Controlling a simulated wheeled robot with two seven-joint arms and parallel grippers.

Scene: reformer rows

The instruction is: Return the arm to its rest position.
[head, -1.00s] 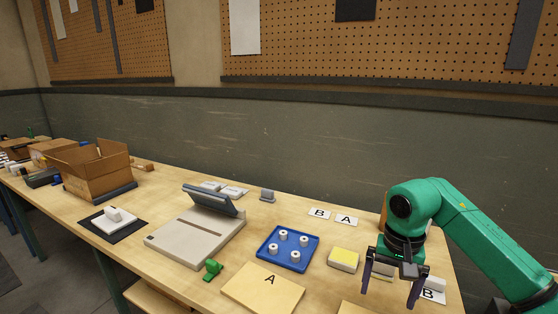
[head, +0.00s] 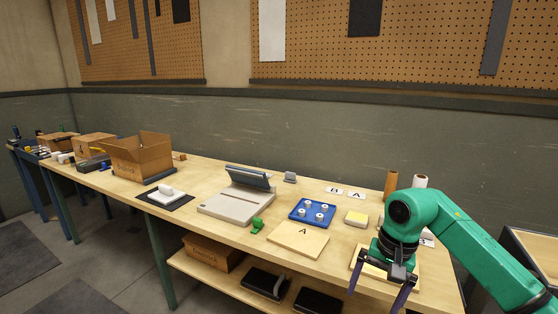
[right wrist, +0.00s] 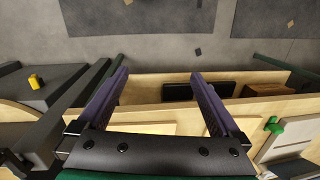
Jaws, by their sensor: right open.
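My right arm is green and comes in from the right in the head view. Its gripper (head: 379,278) has two dark purple fingers, spread apart and empty, over the right front part of the workbench (head: 345,290). In the right wrist view the open fingers (right wrist: 160,95) hang over the bench's front edge, with the lower shelf and grey floor beyond. Nothing is between them. My left gripper does not show in either view.
Brown (head: 391,184) and white cylinders (head: 420,181) stand behind my right arm. The floor at front left is clear.

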